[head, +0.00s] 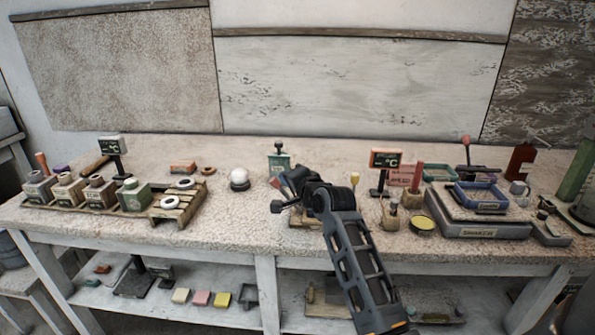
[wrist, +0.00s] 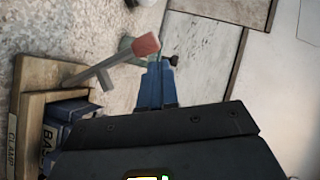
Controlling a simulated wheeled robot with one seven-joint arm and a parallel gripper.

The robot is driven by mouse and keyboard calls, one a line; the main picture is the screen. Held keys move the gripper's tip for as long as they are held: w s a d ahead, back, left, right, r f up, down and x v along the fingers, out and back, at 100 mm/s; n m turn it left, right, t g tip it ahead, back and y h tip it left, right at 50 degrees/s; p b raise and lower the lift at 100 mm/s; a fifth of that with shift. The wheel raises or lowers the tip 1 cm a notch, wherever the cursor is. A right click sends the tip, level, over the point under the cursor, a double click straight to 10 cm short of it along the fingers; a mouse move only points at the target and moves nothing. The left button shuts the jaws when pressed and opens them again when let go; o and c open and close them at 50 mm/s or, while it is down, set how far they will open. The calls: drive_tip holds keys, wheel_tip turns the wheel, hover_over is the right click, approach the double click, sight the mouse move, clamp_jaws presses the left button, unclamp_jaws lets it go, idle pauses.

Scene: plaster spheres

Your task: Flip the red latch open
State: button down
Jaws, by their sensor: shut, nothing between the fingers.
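The red latch is a grey metal lever with a red tip (wrist: 146,45), on a wooden base (wrist: 38,80) marked CLAMP in the wrist view. The lever slants out from the base over the table. A blue box (wrist: 65,125) with partly hidden lettering sits at the base. My gripper (wrist: 158,72) is shut and empty, its blue fingertips close beside the red tip; I cannot tell whether they touch. In the head view the red tip (head: 275,182) shows left of my gripper (head: 288,190), and my arm hides most of the clamp's wooden base (head: 302,222).
A green bottle (head: 279,162) stands just behind my gripper. A white sphere (head: 239,178) sits to the left.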

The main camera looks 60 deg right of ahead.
drive_tip(key=shift+w+a+f, duration=0.25)
drive_tip(key=shift+w+a, duration=0.1)
drive_tip(key=shift+w, duration=0.4)
drive_tip(key=shift+w+a, duration=0.15)
